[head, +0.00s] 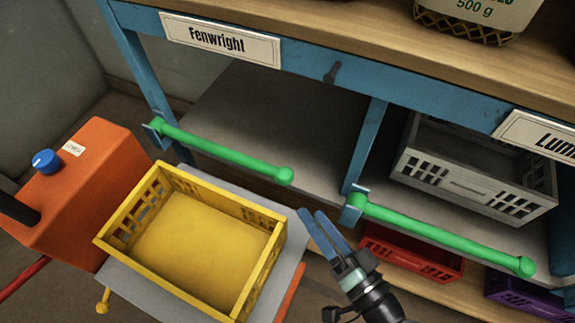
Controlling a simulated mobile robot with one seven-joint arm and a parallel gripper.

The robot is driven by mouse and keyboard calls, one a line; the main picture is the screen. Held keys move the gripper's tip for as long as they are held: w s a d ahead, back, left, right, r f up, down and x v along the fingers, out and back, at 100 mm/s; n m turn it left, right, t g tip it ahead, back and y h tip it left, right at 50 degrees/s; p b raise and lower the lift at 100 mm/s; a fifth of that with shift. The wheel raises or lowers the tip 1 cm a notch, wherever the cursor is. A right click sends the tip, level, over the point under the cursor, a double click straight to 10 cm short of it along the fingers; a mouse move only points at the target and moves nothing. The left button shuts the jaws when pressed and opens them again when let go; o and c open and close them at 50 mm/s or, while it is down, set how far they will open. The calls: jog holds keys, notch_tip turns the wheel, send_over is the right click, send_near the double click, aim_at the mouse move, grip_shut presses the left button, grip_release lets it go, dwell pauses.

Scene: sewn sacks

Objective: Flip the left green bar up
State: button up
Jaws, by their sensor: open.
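The left green bar (222,150) runs across the front of the left shelf bay, from a blue bracket on the left post down to a round knob at its right end. It lies low, sloping slightly down to the right in the picture. A second green bar (440,232) lies across the right bay. My gripper (317,225) has blue fingers pointing up and left. It is open and empty, just below and right of the left bar's knob, apparently apart from it; the exact depth gap is hard to tell.
A yellow crate (275,255) stands on a grey platform beside an orange box (85,185) with a blue knob. A grey crate (475,180) sits in the right bay, with a red crate (412,258) and a purple crate (525,298) below. The left bay is empty.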

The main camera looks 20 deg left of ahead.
aim_at(289, 184)
jog(key=b+x, duration=0.1)
jog(key=x, duration=1)
jog(key=shift+a, duration=0.35)
grip_shut()
